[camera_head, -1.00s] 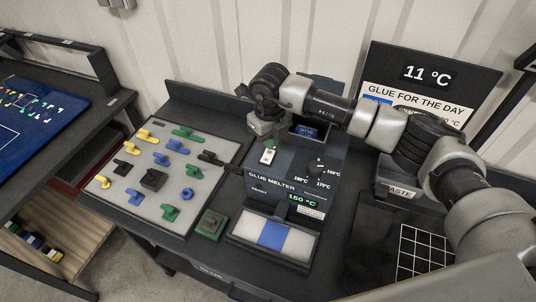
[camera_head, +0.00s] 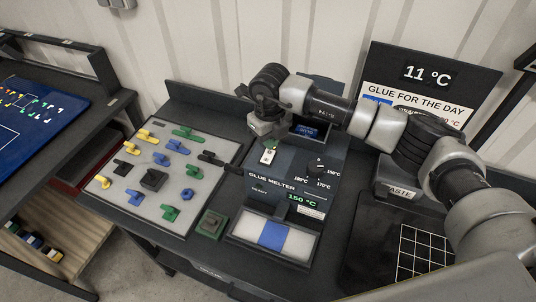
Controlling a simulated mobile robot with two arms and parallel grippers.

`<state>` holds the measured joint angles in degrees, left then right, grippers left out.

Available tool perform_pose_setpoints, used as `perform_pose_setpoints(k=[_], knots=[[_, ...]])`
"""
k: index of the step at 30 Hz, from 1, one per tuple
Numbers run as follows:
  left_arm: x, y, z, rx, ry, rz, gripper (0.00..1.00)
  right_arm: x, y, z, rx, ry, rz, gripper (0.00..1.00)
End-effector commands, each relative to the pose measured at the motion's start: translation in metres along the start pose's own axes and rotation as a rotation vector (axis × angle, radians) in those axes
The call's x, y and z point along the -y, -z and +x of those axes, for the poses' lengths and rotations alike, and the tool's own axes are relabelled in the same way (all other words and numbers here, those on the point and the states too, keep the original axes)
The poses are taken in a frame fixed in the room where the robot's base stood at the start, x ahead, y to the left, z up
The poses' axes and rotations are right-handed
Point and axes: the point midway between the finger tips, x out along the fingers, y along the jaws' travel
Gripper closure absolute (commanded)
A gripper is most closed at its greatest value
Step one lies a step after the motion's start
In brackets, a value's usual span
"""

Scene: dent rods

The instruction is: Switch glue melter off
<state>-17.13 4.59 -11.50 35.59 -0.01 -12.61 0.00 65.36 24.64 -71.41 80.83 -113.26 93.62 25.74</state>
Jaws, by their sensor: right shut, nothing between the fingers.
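The glue melter (camera_head: 275,185) is a dark box on the bench in the middle of the view. Its green display reads 150 °C, and a temperature dial (camera_head: 319,166) sits on its sloped top. A white switch plate (camera_head: 268,155) is at the top left of the melter. My right gripper (camera_head: 268,138) points down right above this plate, its fingers shut and empty. The fingertips are small here, and I cannot tell whether they touch the switch. My left gripper is out of view.
A pale board (camera_head: 165,175) with several coloured tabs lies left of the melter. A tray with a blue-banded white pad (camera_head: 273,236) is in front, next to a green block (camera_head: 211,224). A grid panel (camera_head: 420,250) lies front right.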

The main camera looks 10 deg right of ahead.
Motion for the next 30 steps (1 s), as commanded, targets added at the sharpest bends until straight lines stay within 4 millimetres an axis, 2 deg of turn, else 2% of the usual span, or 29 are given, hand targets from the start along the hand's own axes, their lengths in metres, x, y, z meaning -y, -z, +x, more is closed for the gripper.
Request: perform_pose_setpoints(k=[30], knots=[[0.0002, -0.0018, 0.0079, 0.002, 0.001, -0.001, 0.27, 0.0, 0.0, 0.0089, 0.0, 0.0, 0.0, 1.0]])
